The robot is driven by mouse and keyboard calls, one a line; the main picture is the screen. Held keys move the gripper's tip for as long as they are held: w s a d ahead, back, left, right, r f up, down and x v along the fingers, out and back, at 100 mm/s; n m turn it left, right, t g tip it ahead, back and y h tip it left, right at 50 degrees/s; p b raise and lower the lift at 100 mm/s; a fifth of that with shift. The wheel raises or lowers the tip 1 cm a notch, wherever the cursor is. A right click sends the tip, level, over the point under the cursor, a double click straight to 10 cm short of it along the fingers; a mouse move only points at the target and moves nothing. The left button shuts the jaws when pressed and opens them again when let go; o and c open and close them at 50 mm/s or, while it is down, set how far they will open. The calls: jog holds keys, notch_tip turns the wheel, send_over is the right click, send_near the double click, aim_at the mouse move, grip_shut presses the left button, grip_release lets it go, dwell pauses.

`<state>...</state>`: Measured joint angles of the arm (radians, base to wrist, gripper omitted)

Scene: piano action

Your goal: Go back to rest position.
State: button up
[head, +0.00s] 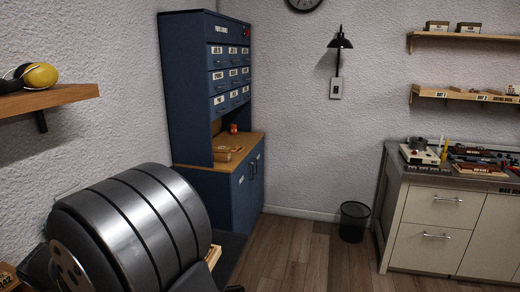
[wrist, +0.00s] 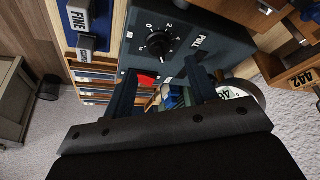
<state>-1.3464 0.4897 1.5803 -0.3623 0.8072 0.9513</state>
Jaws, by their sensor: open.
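My gripper (wrist: 162,82) shows in the wrist view with its two dark fingers apart. I see nothing gripped between them. Beyond the fingers is a dark blue-grey box (wrist: 187,50) with a black dial knob (wrist: 159,44), numbers and a "PULL" label. A red piece (wrist: 147,80) and some blue and green items show in the gap between the fingers, behind them; I cannot tell what they are. The fingers do not show in the head view.
A blue drawer cabinet (head: 187,85) stands in the corner. A bin (head: 354,222) stands on the wooden floor beside a cream drawer bench (head: 432,210). A shelf (head: 60,98) with yellow earmuffs is at left. In the wrist view, a wooden box marked "442" (wrist: 298,72) is at right.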

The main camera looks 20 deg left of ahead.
jog(key=v, duration=1.2)
jog(key=x, duration=1.7)
jog(key=shift+w+f, duration=0.1)
jog(key=shift+f, duration=0.15)
jog(key=shift+r+n, duration=0.15)
jog(key=shift+n, duration=0.45)
jog(key=shift+d+n+g+y, duration=0.1)
jog(key=shift+n+g+y, duration=0.55)
jog(key=shift+n, duration=1.15)
jog(key=shift+w+n+g+y, duration=0.15)
jog(key=shift+n+g, duration=0.45)
jog(key=shift+n, duration=0.9)
jog(key=shift+w+n+g+y, duration=0.1)
jog(key=shift+n+g, duration=0.45)
jog(key=shift+n, duration=0.95)
jog(key=shift+r, duration=0.1)
jog(key=shift+d+r, duration=0.3)
jog(key=shift+r, duration=0.35)
